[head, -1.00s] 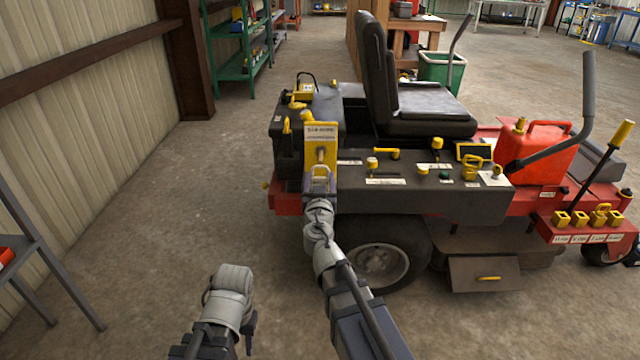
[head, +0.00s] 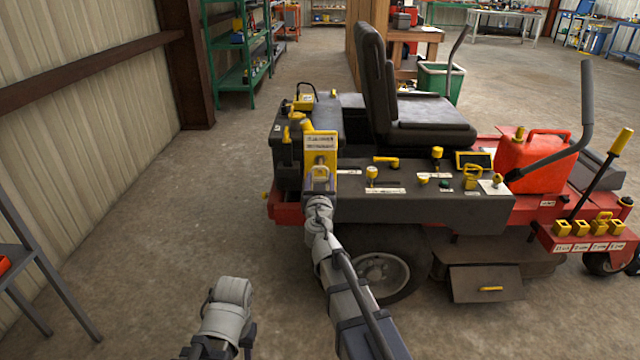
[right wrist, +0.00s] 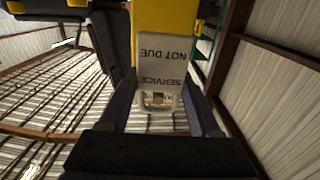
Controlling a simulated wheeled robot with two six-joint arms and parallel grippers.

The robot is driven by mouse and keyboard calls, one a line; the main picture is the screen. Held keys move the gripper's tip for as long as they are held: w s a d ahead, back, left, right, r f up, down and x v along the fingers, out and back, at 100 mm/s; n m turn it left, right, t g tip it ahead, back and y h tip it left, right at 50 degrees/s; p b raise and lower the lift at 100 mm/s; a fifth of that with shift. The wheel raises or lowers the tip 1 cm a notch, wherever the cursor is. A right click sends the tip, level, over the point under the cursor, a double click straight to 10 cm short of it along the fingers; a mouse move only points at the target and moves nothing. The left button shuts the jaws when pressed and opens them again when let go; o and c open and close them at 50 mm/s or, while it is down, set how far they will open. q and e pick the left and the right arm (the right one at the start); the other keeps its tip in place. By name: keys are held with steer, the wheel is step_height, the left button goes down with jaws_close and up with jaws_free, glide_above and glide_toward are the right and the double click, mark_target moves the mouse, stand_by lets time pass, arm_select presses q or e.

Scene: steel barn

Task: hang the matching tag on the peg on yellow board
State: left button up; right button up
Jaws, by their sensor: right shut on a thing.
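The yellow board (head: 329,184) stands at the rear left corner of the red mower, with a white label of dark print on its upper part. My right gripper (head: 320,181) is right in front of the board's lower part, shut on a tag. In the right wrist view, a white tag (right wrist: 163,66) reading "SERVICE NOT DUE", upside down in the picture, shows between the fingers (right wrist: 159,104). Yellow shows behind the tag. The peg is mostly hidden by the tag and gripper; I cannot tell whether the tag is around it. Of my left arm only links show; its gripper is out of sight.
The mower's dark side deck (head: 420,207) carries several yellow knobs and handles right of the board. The seat (head: 430,138) rises behind, and a red fuel can (head: 545,165) stands further right. Bare floor (head: 180,220) lies left of the mower. A metal stand (head: 30,270) is at the left edge.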

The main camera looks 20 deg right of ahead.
steer(key=shift+x, duration=2.3)
steer(key=shift+w+d+f+b, duration=0.1)
steer(key=shift+w+f+b, duration=0.2)
steer(key=shift+f+b, duration=0.15)
steer(key=o, duration=1.4)
steer(key=v, duration=0.9)
